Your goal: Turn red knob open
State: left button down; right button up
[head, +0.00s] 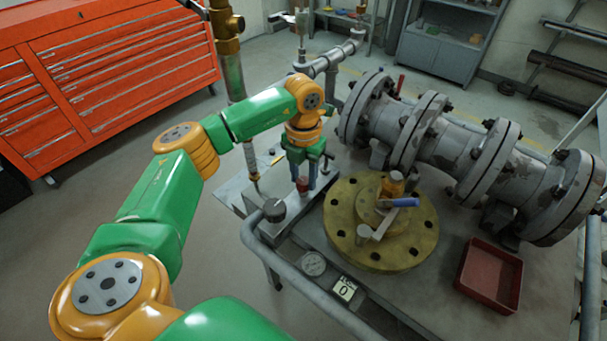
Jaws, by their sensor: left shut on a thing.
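The small red knob (303,186) sits on a grey metal block at the left part of the workbench. My left gripper (304,178) points down over it, with a blue finger on each side. The fingers are shut on the knob, which shows as a small red patch between them. The lower part of the knob and its exact turn angle are hard to make out. My right gripper is out of view.
A brass flange (340,240) with a blue-handled fitting lies right of the knob. A large flanged pipe (450,145) runs behind it. A grey rail borders the bench.

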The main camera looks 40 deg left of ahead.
aim_at(304, 180)
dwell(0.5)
pick_arm(q)
jog(key=shift+c, duration=2.2)
grip_release()
notch_tip(304, 180, up, 7)
jog(key=shift+r+b, duration=0.1)
jog(key=shift+b, duration=0.3)
